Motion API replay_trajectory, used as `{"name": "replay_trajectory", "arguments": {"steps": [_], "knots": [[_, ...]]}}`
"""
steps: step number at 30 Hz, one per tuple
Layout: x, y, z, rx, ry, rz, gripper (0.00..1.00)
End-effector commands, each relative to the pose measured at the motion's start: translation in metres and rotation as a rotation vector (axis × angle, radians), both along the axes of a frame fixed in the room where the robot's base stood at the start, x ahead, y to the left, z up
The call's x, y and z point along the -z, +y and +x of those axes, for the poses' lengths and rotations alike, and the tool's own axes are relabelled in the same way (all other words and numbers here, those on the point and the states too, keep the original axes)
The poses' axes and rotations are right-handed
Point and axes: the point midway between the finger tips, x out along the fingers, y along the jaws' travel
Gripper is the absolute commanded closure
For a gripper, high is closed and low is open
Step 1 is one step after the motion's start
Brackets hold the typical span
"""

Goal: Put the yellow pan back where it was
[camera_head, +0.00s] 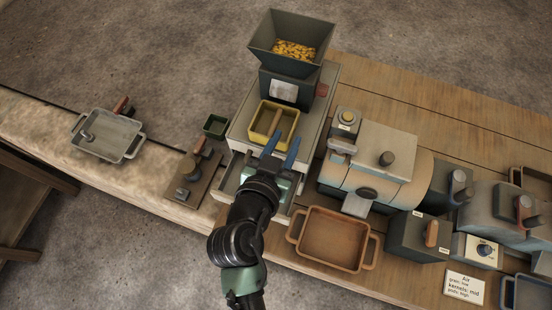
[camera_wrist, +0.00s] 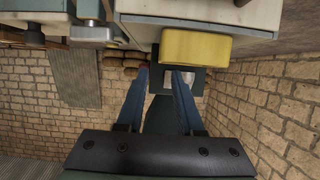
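The yellow pan (camera_head: 263,137) sits on the pale top of the hopper machine (camera_head: 238,140), below the hopper. A brown bar (camera_head: 277,122) shows inside or across it; I cannot tell which. In the wrist view the pan (camera_wrist: 195,48) is a yellow block at the top, right of centre. My gripper (camera_head: 282,148) has two blue fingers spread apart, with nothing seen between them. It is at the pan's near side, and its fingertips overlap the pan's near right corner in the head view. In the wrist view the gripper (camera_wrist: 160,78) is just below and left of the pan; contact is unclear.
A hopper (camera_head: 292,50) of yellow kernels stands behind the pan. A brown tray (camera_head: 333,238) lies right of my arm, and a grey tray (camera_head: 107,134) at far left. A small green box (camera_head: 215,126) is left of the machine.

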Motion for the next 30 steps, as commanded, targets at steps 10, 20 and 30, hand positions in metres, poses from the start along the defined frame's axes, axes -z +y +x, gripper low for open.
{"name": "replay_trajectory", "arguments": {"steps": [10, 20, 30], "knots": [[-0.018, 0.015, -0.045, -0.001, 0.0, 0.0, 0.64], [-0.023, 0.016, -0.051, 0.001, 0.0, 0.0, 0.64], [-0.134, 0.028, 0.019, -0.082, -0.244, 0.06, 0.64]]}}
